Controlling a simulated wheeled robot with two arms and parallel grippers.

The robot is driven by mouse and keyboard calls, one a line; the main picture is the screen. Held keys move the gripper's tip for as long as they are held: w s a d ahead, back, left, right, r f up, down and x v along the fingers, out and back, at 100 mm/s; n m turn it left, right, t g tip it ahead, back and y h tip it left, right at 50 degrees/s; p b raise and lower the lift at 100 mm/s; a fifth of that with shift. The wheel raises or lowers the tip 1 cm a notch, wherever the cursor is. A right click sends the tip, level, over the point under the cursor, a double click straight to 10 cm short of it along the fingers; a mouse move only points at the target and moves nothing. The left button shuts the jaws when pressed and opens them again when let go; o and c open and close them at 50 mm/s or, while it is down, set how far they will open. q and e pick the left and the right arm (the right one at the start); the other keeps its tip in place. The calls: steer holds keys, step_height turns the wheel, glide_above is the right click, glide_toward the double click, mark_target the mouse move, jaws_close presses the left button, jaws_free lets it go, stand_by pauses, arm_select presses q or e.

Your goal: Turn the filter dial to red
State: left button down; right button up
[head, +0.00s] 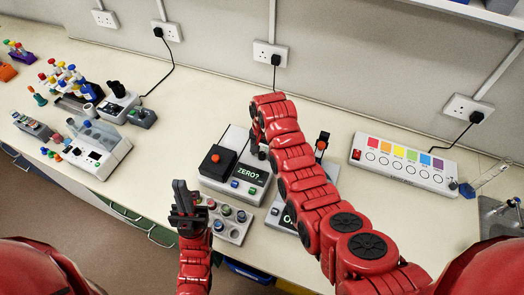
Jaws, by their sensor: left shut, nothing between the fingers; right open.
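No filter dial is clearly visible; my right arm covers part of the devices at the bench's middle. A grey device (213,185) with a black block, a red button and a screen reading "ZERO?" (249,174) stands there. A second grey device (283,218) is mostly hidden behind my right arm. My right gripper (258,149) points down at the back of the "ZERO?" device; its fingers are largely hidden by the arm. My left gripper (183,194) is shut and empty, pointing up at the left of that device, near the bench's front edge.
A grey tray (232,234) of coloured-top vials sits in front of the device. A white box (425,178) with a row of rainbow squares stands right. Racks and instruments (92,145) fill the left. A sink is at far right. The bench left of the device is clear.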

steer(key=shift+f, duration=0.1)
jaws_close()
stand_by(0.4)
